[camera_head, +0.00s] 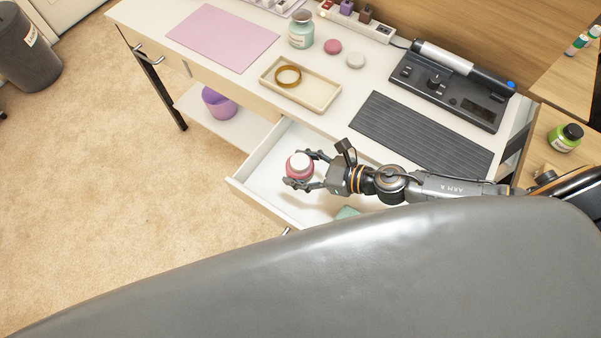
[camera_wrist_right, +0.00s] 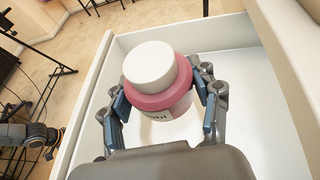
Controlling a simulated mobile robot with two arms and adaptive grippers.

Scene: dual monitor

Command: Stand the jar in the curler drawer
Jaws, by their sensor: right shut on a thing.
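The jar (camera_head: 299,166) is red-pink with a white lid and a label. My right gripper (camera_head: 300,168) is shut on it, with the jar roughly upright between the fingers. The jar also shows in the right wrist view (camera_wrist_right: 160,88), between the blue finger pads. The open white drawer (camera_head: 240,187) is under the table's front edge, and the jar is over or inside its left part. I cannot tell whether the jar touches the drawer floor. The drawer's wall also shows in the right wrist view (camera_wrist_right: 85,105).
A teal item (camera_head: 347,212) lies in the drawer, partly hidden. On the table (camera_head: 225,80) are a tray (camera_head: 318,102) with a gold ring, a grey ribbed mat (camera_head: 420,135), a black device (camera_head: 450,92) and a teal jar (camera_head: 301,30). The drawer's left part looks otherwise empty.

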